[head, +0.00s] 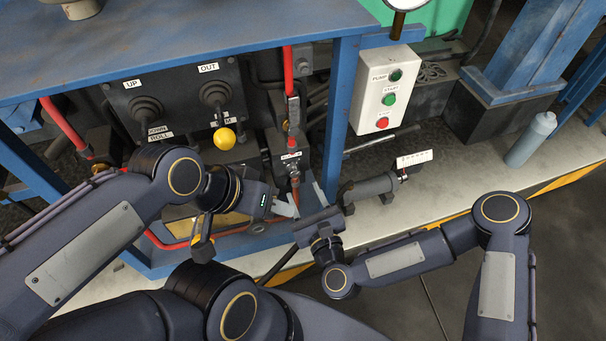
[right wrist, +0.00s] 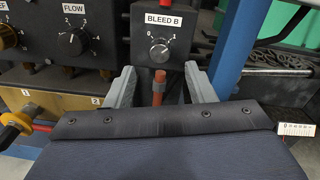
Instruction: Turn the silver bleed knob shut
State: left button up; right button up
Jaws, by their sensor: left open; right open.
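The silver bleed knob (right wrist: 159,53) sits on the front of a dark box labelled BLEED B in the right wrist view. Numbers ring it; its exact setting is too small to read. In the head view the knob (head: 293,168) is small, below the label. My right gripper (right wrist: 160,88) is open and empty, one grey finger on each side of the view's middle. The knob shows between and beyond the fingertips, apart from them. In the head view my right gripper (head: 307,190) is below the box. My left gripper (head: 284,207) is open beside it, its fingers partly hidden.
An orange-brown pipe (right wrist: 159,88) stands below the knob, between the right fingers. A blue post (head: 341,120) rises right of the box.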

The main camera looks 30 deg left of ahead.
aim_at(296, 174)
jog(key=x, duration=0.6)
jog(key=shift+w+a+p, duration=0.1)
jog(key=shift+w+p, duration=0.05)
jog(key=shift+p, duration=0.25)
jog(key=shift+c, duration=0.2)
jog(key=c, duration=0.9)
